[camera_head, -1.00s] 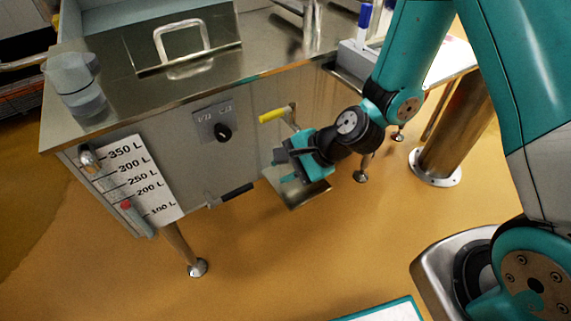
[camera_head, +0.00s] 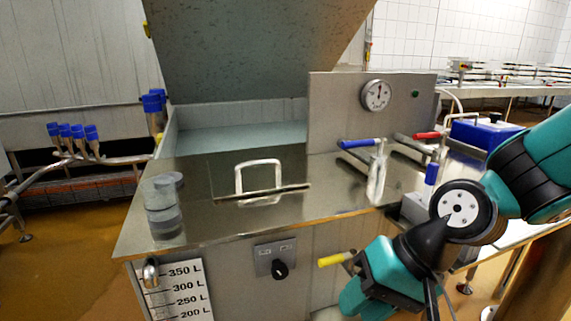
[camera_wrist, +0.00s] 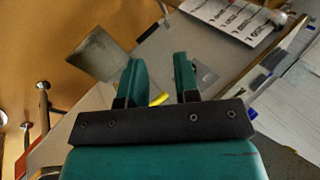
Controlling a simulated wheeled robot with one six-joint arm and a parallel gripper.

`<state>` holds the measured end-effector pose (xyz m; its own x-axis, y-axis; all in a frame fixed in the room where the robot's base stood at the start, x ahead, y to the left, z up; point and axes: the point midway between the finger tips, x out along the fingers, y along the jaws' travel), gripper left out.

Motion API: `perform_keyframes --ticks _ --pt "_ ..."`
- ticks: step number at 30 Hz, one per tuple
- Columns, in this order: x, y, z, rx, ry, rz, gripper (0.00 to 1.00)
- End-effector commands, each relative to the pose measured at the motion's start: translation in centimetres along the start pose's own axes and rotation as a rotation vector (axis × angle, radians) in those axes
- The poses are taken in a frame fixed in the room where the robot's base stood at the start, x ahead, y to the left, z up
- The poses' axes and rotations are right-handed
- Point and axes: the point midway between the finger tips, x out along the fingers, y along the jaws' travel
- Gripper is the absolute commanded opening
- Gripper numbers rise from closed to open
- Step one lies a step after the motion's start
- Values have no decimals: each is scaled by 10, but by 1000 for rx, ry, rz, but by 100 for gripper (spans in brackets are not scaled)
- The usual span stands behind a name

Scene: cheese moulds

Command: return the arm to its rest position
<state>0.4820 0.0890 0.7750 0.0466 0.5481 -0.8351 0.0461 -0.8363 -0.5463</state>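My gripper (camera_wrist: 160,80) shows in the wrist view with its two teal fingers apart and nothing between them. In the head view my teal arm comes in from the right, and my gripper hangs at the lower right, in front of the steel vat (camera_head: 225,265). Its fingertips there are partly cut off by the bottom edge. The yellow valve handle (camera_head: 336,259) is just left of my gripper in the head view. It also shows beyond the fingers in the wrist view (camera_wrist: 159,99). I cannot tell the exact gap between them.
A steel lid handle (camera_head: 259,180) and stacked grey moulds (camera_head: 162,209) are on the vat top. A gauge (camera_head: 376,95), a blue-handled lever (camera_head: 361,143) and a red-handled lever (camera_head: 427,135) stand behind. A blue crate (camera_head: 484,134) is at the right.

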Motion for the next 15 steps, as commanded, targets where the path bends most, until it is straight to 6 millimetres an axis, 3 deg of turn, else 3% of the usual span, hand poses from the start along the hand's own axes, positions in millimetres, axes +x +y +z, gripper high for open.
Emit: perform_keyframes --ticks 3,12,15 --pt "-31 -7 25 -211 -27 64 29" --pt "-85 -5 79 -585 -109 195 29" --pt "-111 -22 76 -580 -118 194 29"
